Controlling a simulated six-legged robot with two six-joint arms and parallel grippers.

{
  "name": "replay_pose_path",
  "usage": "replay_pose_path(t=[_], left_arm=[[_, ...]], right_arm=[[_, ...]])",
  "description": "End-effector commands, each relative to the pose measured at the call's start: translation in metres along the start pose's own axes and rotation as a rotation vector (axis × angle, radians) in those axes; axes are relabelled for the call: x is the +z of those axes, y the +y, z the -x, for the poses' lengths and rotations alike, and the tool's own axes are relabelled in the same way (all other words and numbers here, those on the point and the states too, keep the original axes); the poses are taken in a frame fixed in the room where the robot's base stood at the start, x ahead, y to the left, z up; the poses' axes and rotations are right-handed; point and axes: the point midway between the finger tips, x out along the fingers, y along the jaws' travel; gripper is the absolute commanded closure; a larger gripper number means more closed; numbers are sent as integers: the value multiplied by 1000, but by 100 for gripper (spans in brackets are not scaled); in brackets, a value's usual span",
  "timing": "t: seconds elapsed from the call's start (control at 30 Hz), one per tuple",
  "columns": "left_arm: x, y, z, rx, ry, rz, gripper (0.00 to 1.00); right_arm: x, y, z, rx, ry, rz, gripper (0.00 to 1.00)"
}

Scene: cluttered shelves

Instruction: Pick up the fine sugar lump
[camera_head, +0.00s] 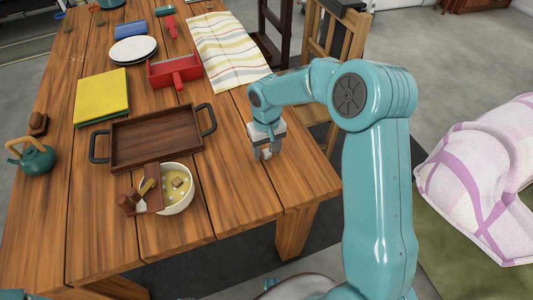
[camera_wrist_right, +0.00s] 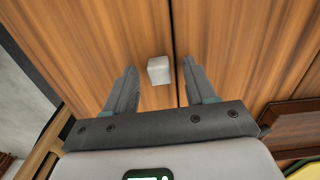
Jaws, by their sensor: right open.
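The sugar lump is a small pale grey-white cube (camera_wrist_right: 159,71) lying on the wooden table, close to a seam between boards. In the wrist view it appears between the two fingertips of my right gripper (camera_wrist_right: 160,66), with a gap on either side. The right gripper is open and points down; I cannot tell how far its tips are above the board. In the head view my right gripper (camera_head: 264,152) is at the table's right edge, and I cannot make out the lump there. My left gripper is not in view.
Left of my right gripper are a dark wooden tray (camera_head: 155,138) with black handles and a bowl of soup (camera_head: 180,207). A teal kettle (camera_head: 36,160) stands left. The boards around the lump are clear.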

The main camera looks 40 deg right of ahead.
Motion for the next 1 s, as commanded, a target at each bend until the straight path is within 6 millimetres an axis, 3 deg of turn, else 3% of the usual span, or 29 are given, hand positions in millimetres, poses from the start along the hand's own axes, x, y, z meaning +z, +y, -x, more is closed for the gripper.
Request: replay_pose_path(t=[0.07, 0.23, 0.27, 0.67, 0.87, 1.0], left_arm=[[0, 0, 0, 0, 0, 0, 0], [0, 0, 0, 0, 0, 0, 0], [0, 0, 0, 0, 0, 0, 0], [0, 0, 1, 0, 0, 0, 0], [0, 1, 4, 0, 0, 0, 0], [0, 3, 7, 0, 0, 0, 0]], right_arm=[[0, 0, 0, 0, 0, 0, 45], [0, 0, 1, 0, 0, 0, 97], [0, 0, 1, 0, 0, 0, 100], [-1, 0, 7, 1, 3, 0, 100], [-1, 0, 39, 0, 6, 1, 100], [-2, 0, 80, 0, 8, 0, 100]])
